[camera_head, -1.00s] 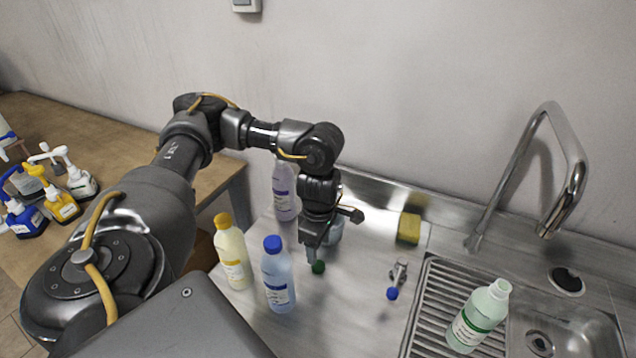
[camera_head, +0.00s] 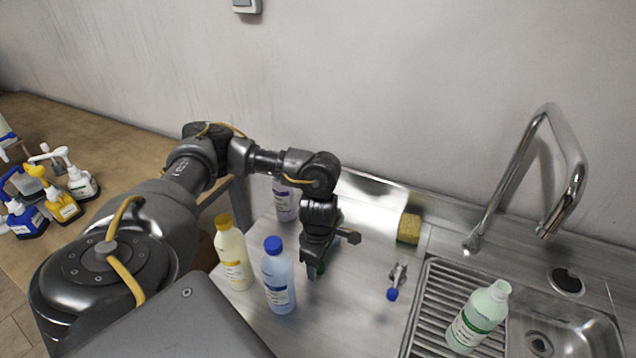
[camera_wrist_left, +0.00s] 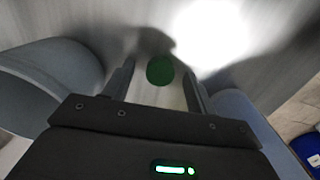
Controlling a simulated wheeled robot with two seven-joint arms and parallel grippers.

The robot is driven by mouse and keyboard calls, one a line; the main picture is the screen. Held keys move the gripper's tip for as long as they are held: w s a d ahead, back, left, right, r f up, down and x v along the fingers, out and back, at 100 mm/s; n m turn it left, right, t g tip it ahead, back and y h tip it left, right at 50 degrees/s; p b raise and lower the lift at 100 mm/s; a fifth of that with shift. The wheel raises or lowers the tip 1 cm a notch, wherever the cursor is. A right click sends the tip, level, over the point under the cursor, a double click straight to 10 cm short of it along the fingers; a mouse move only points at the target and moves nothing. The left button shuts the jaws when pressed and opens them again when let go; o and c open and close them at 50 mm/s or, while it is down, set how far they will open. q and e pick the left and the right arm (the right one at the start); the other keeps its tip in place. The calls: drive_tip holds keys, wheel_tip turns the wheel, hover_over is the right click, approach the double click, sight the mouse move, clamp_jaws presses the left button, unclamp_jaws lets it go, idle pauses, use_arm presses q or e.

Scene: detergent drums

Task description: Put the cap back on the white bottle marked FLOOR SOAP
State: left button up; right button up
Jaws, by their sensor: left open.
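A green cap (camera_head: 321,267) lies on the steel counter, mostly hidden behind my left gripper (camera_head: 314,270). In the left wrist view the green cap (camera_wrist_left: 160,70) sits between the two open fingers (camera_wrist_left: 159,78), with gaps on both sides. A pale greenish-white bottle (camera_head: 478,318) with a green label stands on the ribbed drainboard at the right, its neck without a cap. Its label is too small to read. A whitish bottle with a purple label (camera_head: 285,201) stands behind my left arm, its top hidden. My right gripper is out of view.
A yellow-capped bottle (camera_head: 233,255) and a blue-capped bottle (camera_head: 279,277) stand close left of the gripper. A sponge (camera_head: 409,228) and a small metal fitting with a blue end (camera_head: 394,286) lie to the right. The faucet (camera_head: 520,180) rises behind the sink.

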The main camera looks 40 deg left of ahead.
use_arm(q)
drive_tip(key=shift+f, duration=0.15)
drive_tip(key=c, duration=1.1)
drive_tip(key=shift+o, duration=0.2)
drive_tip(key=shift+r, duration=0.55)
wheel_tip(320, 180, up, 3)
drive_tip(key=shift+d+f, duration=0.15)
drive_tip(key=s+d+r, duration=0.2)
drive_tip(key=d+r, duration=0.2)
drive_tip(key=d, duration=0.2)
drive_tip(key=s+d+r+b, duration=0.1)
drive_tip(key=s+d+r, duration=0.2)
drive_tip(key=d+r, duration=0.2)
drive_tip(key=shift+s+d+r+b, duration=0.15)
drive_tip(key=shift+s+d+b, duration=0.15)
drive_tip(key=shift+d, duration=0.5)
